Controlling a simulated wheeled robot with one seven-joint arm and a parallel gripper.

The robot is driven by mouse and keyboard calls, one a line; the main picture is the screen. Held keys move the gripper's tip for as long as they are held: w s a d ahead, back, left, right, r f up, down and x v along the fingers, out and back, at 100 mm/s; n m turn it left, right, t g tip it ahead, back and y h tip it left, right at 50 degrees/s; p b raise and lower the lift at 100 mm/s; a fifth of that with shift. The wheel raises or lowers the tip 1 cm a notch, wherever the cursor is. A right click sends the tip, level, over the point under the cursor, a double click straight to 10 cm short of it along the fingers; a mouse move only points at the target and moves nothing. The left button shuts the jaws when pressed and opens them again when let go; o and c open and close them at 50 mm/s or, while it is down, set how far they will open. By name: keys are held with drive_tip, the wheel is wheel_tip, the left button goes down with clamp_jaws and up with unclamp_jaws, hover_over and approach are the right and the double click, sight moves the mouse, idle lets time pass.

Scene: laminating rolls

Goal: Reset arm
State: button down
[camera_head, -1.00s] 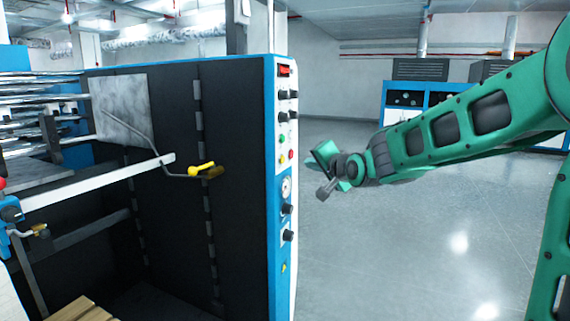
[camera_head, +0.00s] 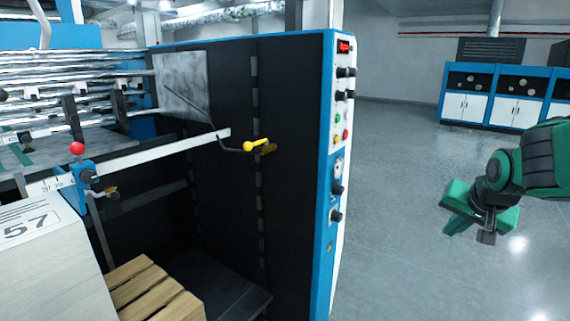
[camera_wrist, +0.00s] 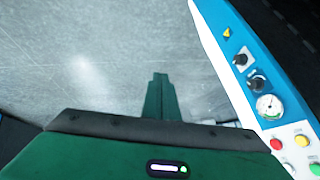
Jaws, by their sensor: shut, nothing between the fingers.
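My gripper (camera_head: 470,222) hangs at the right side of the head view, out over the bare floor. It is green and dark grey and points down and to the left. In the wrist view, its fingers (camera_wrist: 160,92) are together with nothing between them. The laminating machine's control panel (camera_head: 336,150) stands to the left of my gripper, clearly apart from it. The panel's knobs, gauge and buttons also show at the right of the wrist view (camera_wrist: 268,105).
The machine's black side (camera_head: 222,120) carries a yellow-handled lever (camera_head: 257,146). A red-knobbed blue clamp (camera_head: 78,170) and a wooden pallet (camera_head: 150,290) are at the left. Blue-and-white cabinets (camera_head: 505,97) stand at the back right. The grey floor (camera_head: 400,200) between is clear.

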drive_tip(key=s+f+g+y, duration=0.1)
drive_tip(key=s+f+g, duration=0.2)
drive_tip(key=s, duration=1)
drive_tip(key=s+d+f+n+g, duration=0.1)
drive_tip(key=s+f+g, duration=0.2)
drive_tip(key=s, duration=1)
drive_tip(key=shift+s+f+g+y, duration=0.35)
drive_tip(key=shift+s+g+y, duration=0.05)
drive_tip(key=shift+g, duration=0.3)
drive_tip(key=shift+d, duration=0.1)
drive_tip(key=shift+w+f, duration=0.25)
drive_tip(key=shift+w, duration=0.4)
